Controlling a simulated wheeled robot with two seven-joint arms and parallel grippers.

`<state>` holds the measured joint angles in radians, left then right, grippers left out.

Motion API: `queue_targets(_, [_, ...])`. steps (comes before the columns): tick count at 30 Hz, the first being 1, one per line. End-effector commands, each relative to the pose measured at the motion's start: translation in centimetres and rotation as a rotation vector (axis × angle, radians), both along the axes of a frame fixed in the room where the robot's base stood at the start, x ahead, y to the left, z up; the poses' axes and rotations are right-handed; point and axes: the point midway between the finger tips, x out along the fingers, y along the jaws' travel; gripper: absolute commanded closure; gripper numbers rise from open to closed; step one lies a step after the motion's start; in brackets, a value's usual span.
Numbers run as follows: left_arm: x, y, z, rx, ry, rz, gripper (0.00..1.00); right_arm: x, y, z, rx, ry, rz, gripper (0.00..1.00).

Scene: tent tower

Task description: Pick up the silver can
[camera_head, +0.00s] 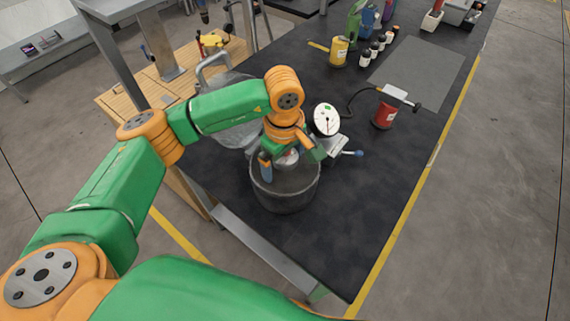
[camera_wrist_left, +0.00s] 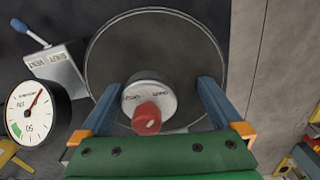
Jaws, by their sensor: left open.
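The silver can (camera_wrist_left: 157,95) has a red cap and dark lettering on its top. In the left wrist view it lies between the two blue fingers of my left gripper (camera_wrist_left: 159,86), with the jaws apart. In the head view a bit of the can (camera_head: 288,157) shows between the fingers of my left gripper (camera_head: 288,165), which points down over the round dark metal pot (camera_head: 285,200). The pot's inside (camera_wrist_left: 155,45) spreads behind the can in the left wrist view. I cannot tell whether a finger touches the can. My right gripper is not in view.
A white dial gauge (camera_head: 326,120) and a blue-tipped lever (camera_head: 352,153) stand right of the pot. A large metal vessel (camera_head: 235,130) is behind it. A red can (camera_head: 384,115), a yellow can (camera_head: 339,50) and small bottles stand farther back. The black bench's front right is clear.

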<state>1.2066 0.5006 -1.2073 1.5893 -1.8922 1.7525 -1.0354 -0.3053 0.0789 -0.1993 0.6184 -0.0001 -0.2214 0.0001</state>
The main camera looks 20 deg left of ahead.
Motion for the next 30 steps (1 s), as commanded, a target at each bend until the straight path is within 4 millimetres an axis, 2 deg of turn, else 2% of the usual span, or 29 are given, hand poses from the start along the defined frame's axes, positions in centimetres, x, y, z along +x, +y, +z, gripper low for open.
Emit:
queue_targets(1, [-0.1, 0.0, -0.4, 0.000, 0.005, 0.002, 0.00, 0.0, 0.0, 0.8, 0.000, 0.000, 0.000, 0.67])
queue_targets(4, [0.0, -0.1, -1.7, -0.001, 0.002, 0.001, 0.00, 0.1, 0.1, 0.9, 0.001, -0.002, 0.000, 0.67])
queue_targets(10, [0.0, -0.1, -2.0, -0.002, 0.000, 0.000, 0.00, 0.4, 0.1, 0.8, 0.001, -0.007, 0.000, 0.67])
queue_targets(11, [0.0, -0.1, -2.0, -0.002, 0.000, 0.000, 0.05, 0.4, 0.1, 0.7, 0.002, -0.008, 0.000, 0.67])
queue_targets(21, [0.0, -0.1, -2.0, -0.003, -0.001, 0.000, 0.97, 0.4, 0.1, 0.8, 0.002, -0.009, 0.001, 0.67])
queue_targets(22, [0.0, -0.1, -2.0, -0.003, -0.001, 0.000, 1.00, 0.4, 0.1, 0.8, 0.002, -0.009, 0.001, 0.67])
queue_targets(30, [0.1, -0.1, -1.9, -0.004, -0.001, 0.000, 1.00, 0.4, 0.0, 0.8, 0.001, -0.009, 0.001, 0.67])
